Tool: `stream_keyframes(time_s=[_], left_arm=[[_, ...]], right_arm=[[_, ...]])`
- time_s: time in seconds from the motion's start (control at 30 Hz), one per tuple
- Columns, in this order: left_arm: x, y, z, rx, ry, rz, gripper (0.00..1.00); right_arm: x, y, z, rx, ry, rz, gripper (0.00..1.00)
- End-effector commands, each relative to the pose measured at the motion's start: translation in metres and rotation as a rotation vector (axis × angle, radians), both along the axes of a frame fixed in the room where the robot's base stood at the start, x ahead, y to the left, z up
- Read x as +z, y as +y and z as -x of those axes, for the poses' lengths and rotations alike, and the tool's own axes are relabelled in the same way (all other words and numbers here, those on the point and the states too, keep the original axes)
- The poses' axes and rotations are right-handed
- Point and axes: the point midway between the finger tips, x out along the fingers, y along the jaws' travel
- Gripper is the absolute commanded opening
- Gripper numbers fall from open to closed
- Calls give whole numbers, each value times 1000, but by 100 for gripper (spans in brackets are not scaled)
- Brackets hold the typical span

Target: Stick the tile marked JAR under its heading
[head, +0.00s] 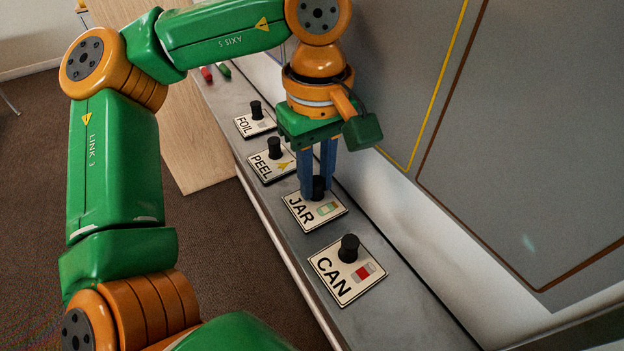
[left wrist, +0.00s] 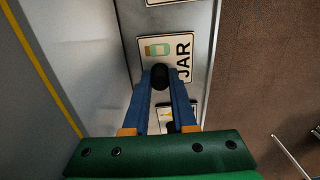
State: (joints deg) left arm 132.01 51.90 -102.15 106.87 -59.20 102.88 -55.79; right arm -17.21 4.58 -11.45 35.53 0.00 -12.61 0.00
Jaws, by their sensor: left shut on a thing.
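The JAR tile (head: 302,214) is a cream square with a jar picture and a black knob, lying on the grey ledge. It also shows in the left wrist view (left wrist: 182,35). My left gripper (head: 318,192) points down over this tile, its blue fingers shut on the black knob. In the left wrist view the knob (left wrist: 160,77) sits between the fingertips. The tile looks flat on the ledge; I cannot tell if it is lifted. The grey board (head: 520,130) stands at the right with yellow and brown outlined areas. No heading text is readable. My right gripper is not seen.
On the same ledge (head: 284,240) lie the CAN tile (head: 330,278) in front, and the PEEL tile (head: 262,168) and FOIL tile (head: 246,127) behind, each with a black knob. A wooden panel (head: 190,140) stands left of the ledge.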

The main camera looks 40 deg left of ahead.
Motion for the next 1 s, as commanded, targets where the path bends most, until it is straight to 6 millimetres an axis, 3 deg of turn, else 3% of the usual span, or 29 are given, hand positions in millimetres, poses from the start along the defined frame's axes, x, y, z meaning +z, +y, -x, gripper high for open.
stream_keyframes(time_s=[1.0], left_arm=[[52, 0, 0, -1, 1, 0, 0]], right_arm=[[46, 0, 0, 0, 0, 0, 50]])
